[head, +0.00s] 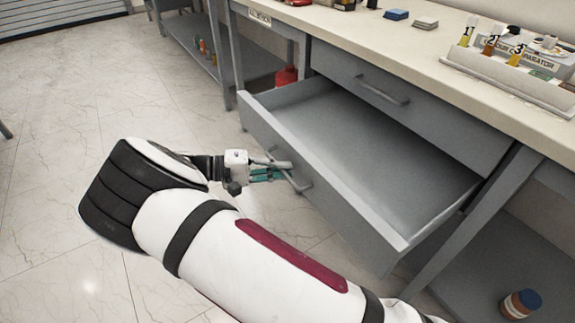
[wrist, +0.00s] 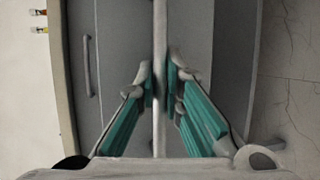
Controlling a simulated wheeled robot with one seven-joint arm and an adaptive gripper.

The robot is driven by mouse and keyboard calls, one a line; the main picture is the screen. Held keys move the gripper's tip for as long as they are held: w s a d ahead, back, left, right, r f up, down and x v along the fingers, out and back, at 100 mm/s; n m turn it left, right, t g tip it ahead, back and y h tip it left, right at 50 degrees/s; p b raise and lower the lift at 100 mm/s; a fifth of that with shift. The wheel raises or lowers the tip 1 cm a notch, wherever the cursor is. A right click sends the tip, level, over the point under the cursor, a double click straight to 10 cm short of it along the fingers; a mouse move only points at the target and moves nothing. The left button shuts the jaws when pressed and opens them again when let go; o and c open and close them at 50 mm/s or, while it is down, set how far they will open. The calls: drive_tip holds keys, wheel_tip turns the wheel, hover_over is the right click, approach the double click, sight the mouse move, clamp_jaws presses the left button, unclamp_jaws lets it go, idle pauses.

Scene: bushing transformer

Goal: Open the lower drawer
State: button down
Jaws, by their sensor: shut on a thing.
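The lower drawer (head: 360,150) is pulled well out from the grey workbench, and its empty inside shows in the head view. Its bar handle (head: 294,181) is on the drawer's front face. My gripper (head: 281,172) is at this handle, with its teal-padded fingers on the bar. In the wrist view the handle (wrist: 159,40) runs up between the two fingertips (wrist: 160,84), which are closed on it. The upper drawer (head: 400,105) above is shut, and its handle (wrist: 88,66) shows at the left of the wrist view.
The benchtop (head: 400,42) carries a rack of numbered vials (head: 510,65) and small blocks. A red container (head: 286,78) stands behind the open drawer. A jar with a blue lid (head: 521,303) is on the lower shelf at right. Tiled floor (head: 60,180) at left is clear.

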drive_tip(key=c, duration=2)
unclamp_jaws()
drive_tip(key=shift+o, duration=0.2)
drive_tip(key=shift+a, duration=0.15)
drive_tip(key=v, duration=1.1)
drive_tip(key=shift+a, duration=0.4)
